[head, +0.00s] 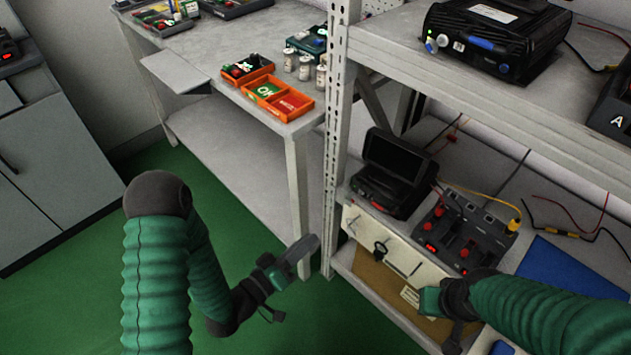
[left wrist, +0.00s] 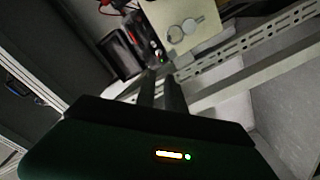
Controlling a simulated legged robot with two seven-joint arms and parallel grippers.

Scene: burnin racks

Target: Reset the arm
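My left arm, in a green ribbed sleeve, bends down and then up in the left half of the head view. My left gripper (head: 308,250) hangs in free air over the green floor, beside the rack's upright post. In the left wrist view its two dark fingers (left wrist: 161,92) lie close together with nothing seen between them. My right arm comes in from the right. My right gripper (head: 432,300) is low in front of the rack's lower shelf, near the white panel; its fingers are not clear.
The metal rack (head: 338,130) holds a black device (head: 495,35) above, with a screen unit (head: 391,172) and a red-knobbed tester (head: 463,233) below. Orange trays (head: 278,97) and small bottles stand on the bench (head: 205,65). Open floor (head: 70,300) lies left of the left arm.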

